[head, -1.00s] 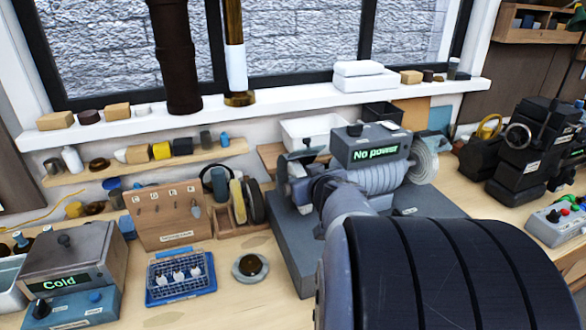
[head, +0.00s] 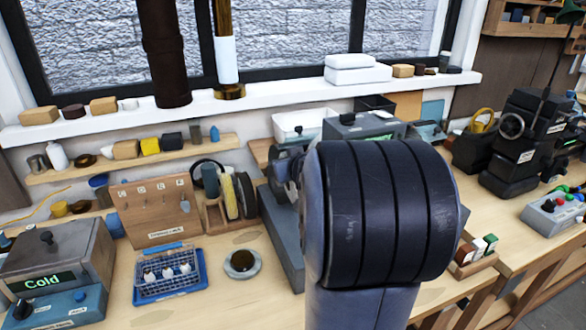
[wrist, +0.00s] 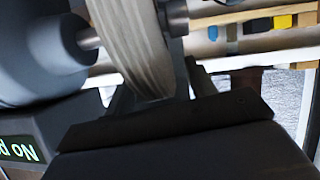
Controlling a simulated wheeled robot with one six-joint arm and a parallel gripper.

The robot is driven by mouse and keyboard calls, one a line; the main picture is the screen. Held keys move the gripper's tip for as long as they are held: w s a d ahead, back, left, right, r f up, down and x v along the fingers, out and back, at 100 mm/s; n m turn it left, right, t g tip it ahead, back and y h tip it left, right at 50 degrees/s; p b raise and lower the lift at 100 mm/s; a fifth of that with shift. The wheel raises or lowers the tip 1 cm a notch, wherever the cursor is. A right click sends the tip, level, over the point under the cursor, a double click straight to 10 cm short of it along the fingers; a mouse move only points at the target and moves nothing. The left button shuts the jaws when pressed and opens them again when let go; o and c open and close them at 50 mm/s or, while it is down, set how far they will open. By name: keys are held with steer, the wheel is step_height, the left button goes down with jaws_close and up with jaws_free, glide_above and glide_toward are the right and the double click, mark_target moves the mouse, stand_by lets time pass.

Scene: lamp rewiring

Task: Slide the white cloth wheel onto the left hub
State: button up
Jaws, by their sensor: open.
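The white cloth wheel (wrist: 135,45) fills the top middle of the wrist view. A metal shaft (wrist: 88,38) shows on its left and a metal end (wrist: 177,18) on its right, so the wheel appears to sit around the left hub of the grey machine (wrist: 40,55). My gripper (wrist: 155,105) is open, with its dark fingers at the wheel's lower rim; whether they touch it I cannot tell. In the head view my arm hides the wheel, the hub and much of the machine (head: 355,124).
A wooden rack (head: 213,213) with a yellowish and a dark wheel stands left of the machine. A blue tray (head: 170,290), a round dish (head: 242,264) and a grey box reading "Cold" (head: 50,262) are on the bench. A small colored-block tray (head: 472,262) is right of my arm.

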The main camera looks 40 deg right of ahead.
steer(key=shift+w+d+f, duration=0.15)
steer(key=shift+w, duration=0.25)
steer(key=c, duration=1)
steer(key=o, duration=1)
steer(key=shift+s, duration=0.1)
steer(key=p+v, duration=0.4)
steer(key=v, duration=0.6)
steer(key=shift+s, duration=0.3)
